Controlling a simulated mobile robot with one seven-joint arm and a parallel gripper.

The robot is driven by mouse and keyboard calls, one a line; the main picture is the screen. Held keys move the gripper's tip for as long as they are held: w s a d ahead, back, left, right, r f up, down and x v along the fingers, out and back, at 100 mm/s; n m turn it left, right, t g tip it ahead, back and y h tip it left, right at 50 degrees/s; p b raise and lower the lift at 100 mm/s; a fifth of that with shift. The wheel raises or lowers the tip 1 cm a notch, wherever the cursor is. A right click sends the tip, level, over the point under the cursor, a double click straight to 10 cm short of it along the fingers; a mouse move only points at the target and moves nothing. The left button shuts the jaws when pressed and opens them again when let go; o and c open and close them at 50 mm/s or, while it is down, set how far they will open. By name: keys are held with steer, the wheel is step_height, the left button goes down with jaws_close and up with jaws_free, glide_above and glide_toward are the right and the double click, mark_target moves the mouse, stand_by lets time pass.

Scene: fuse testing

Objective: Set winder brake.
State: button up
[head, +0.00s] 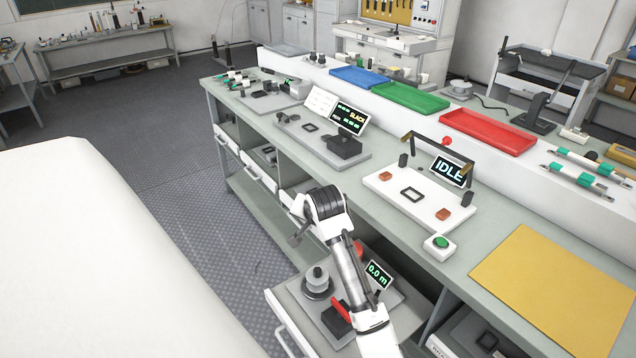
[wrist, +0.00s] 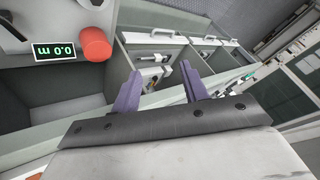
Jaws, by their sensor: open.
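The winder sits on a grey plate (head: 312,310) on a pulled-out shelf below the bench. It has a grey spool (head: 317,283), a display reading "0.0 m" (head: 378,274) and a black block with a red bar (head: 341,310). Another red part (head: 358,248) shows behind my arm. I cannot tell which red part is the brake. In the wrist view, a red round knob (wrist: 94,43) stands beside the upside-down display (wrist: 54,53). My gripper (wrist: 160,86) is open and empty, its two purple fingers apart from the knob. My arm hides part of the winder.
The bench above holds an "IDLE" station (head: 447,171), a green button box (head: 439,246), a yellow mat (head: 550,290) and blue, green and red trays (head: 489,131). Open drawers (head: 258,172) stick out along the bench front. Grey floor (head: 150,150) lies clear to the left.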

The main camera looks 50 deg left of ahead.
steer(key=shift+f, duration=0.1)
steer(key=s+d+f+m+t+h, duration=0.1)
steer(key=s+d+f+t+h, duration=0.1)
steer(key=d+f, duration=0.45)
steer(key=s+d+f+t+h, duration=0.1)
steer(key=s+d+f, duration=0.15)
steer(key=d, duration=0.65)
steer(key=s+d+f+m+t+h, duration=0.1)
steer(key=d+f+t+h, duration=0.1)
steer(key=d+f, duration=0.5)
steer(key=x, duration=0.4)
steer(key=p+x, duration=0.1)
steer(key=x, duration=0.3)
steer(key=p+x, duration=0.1)
steer(key=x, duration=0.3)
steer(key=shift+w+d+r, duration=0.1)
steer(key=shift+w+d, duration=0.15)
steer(key=shift+w, duration=0.25)
jaws_close()
steer(key=shift+d, duration=0.1)
